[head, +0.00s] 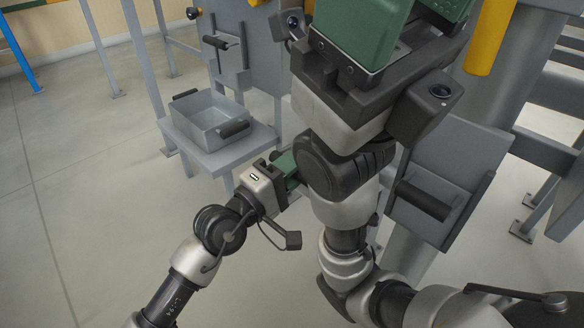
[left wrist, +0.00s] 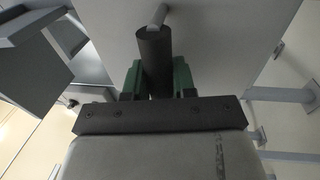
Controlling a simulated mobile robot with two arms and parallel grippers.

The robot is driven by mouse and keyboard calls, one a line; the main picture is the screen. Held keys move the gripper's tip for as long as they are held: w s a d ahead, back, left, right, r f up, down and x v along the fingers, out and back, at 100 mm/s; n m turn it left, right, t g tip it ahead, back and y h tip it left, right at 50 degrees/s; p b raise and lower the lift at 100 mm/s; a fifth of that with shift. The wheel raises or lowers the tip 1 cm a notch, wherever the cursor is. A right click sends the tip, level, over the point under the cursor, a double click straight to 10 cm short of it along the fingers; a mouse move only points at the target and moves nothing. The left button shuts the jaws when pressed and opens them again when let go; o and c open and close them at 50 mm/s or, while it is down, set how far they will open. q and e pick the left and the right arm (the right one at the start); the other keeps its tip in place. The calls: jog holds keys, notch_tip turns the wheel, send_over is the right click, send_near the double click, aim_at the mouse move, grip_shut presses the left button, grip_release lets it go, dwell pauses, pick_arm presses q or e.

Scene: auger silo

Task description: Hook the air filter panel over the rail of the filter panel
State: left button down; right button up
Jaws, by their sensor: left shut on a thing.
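My left gripper (head: 288,168) is shut, with its green fingertips running behind my right arm in the head view. In the left wrist view the fingers (left wrist: 156,82) close on a dark round handle (left wrist: 155,58). Behind it is a wide grey flat panel (left wrist: 230,40), which looks like the air filter panel. My right arm hides the held thing in the head view. A grey plate (head: 465,155) with a dark bar (head: 425,200) shows right of that arm; I cannot tell whether it is the held panel. My right gripper (head: 385,30) is large and close; its opening is unclear. I cannot identify the rail.
A grey open tray (head: 208,118) with dark handles stands on a small shelf (head: 230,153) at the left. Behind it is a grey upright cabinet (head: 255,45) with a dark T-handle. A thick grey column and yellow post (head: 491,38) stand right. Floor at left is clear.

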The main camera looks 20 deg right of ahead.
pick_arm(q)
jog(key=shift+f+b, duration=0.3)
jog(key=c, duration=0.8)
grip_release()
jog(key=shift+f, duration=0.15)
jog(key=shift+a, duration=0.1)
